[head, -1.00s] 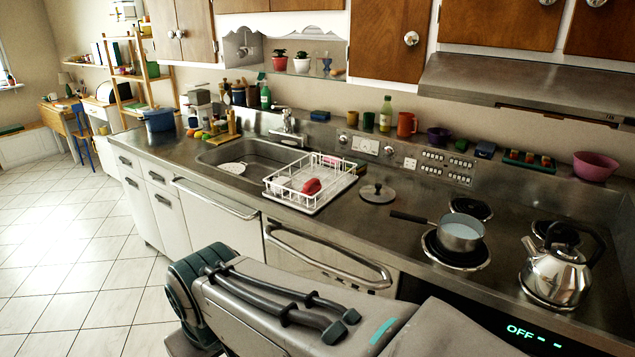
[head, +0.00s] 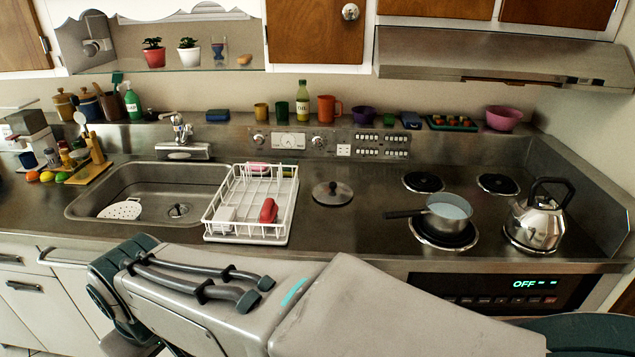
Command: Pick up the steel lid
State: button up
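The steel lid (head: 332,193) lies flat on the steel counter, between the white dish rack and the hob. It is round and grey with a dark knob on top. Nothing touches it. My arm stretches across the bottom of the head view, in front of the counter. My gripper's fingers are not visible in this view. A small saucepan (head: 446,212) with a dark handle stands on the front left coil, its handle pointing left toward the lid. It holds something pale.
A white dish rack (head: 286,214) with a red item stands left of the lid, beside the sink (head: 150,187). A steel kettle (head: 538,222) stands on the front right coil. The counter around the lid is clear. Cups and a bottle line the back ledge.

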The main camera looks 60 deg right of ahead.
aim_at(331, 193)
jog(key=z, duration=0.8)
jog(key=i, duration=0.7)
jog(key=z, duration=0.95)
jog(key=i, duration=0.25)
jog(key=z, duration=0.3)
